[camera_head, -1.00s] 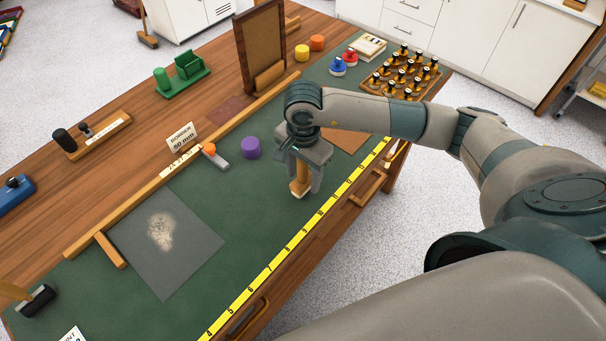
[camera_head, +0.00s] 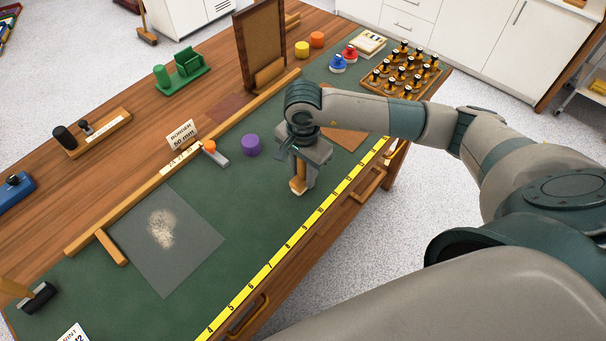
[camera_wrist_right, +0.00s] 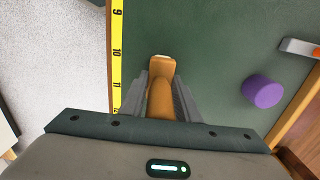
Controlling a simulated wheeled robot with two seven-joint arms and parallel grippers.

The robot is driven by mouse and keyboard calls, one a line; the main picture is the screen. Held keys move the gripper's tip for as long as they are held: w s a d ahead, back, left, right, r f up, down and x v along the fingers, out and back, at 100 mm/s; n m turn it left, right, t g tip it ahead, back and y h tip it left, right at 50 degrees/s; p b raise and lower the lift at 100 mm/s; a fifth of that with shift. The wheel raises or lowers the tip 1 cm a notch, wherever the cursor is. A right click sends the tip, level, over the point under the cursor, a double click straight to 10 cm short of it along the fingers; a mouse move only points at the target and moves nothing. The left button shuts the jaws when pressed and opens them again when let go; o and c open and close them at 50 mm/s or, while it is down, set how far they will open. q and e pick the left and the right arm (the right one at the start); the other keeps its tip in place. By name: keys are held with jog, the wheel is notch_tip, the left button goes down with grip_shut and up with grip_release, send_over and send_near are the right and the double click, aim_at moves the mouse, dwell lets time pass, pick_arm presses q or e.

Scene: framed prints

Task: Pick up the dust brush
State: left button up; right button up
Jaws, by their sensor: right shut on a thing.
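The dust brush (camera_head: 298,186) has an orange-brown wooden body and stands upright between the fingers of my right gripper (camera_head: 302,176). In the right wrist view the brush (camera_wrist_right: 161,75) runs down between both fingers of the right gripper (camera_wrist_right: 160,92), which are shut on it. Its upper part is hidden by the gripper in the head view. I cannot tell whether its lower end still touches the green mat (camera_head: 220,180). My left gripper is not in view.
A purple knob (camera_head: 251,145) and a small grey tool with an orange knob (camera_head: 212,152) lie left of the gripper. A grey sheet with pale dust (camera_head: 190,250) lies nearer the left. A yellow ruler (camera_head: 290,247) runs along the front edge. A rack of stamps (camera_head: 400,75) stands far right.

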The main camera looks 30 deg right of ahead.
aim_at(303, 165)
jog(key=shift+r, duration=0.1)
jog(key=shift+r+b, duration=0.6)
notch_tip(303, 165, up, 2)
jog(key=shift+r+b, duration=0.1)
jog(key=shift+b, duration=0.6)
jog(key=s+d+r+b, duration=0.4)
jog(key=s+d+r, duration=0.2)
jog(key=s, duration=0.3)
jog(key=shift+s+d+r, duration=0.25)
jog(key=shift+s+r, duration=0.15)
jog(key=shift+r, duration=0.3)
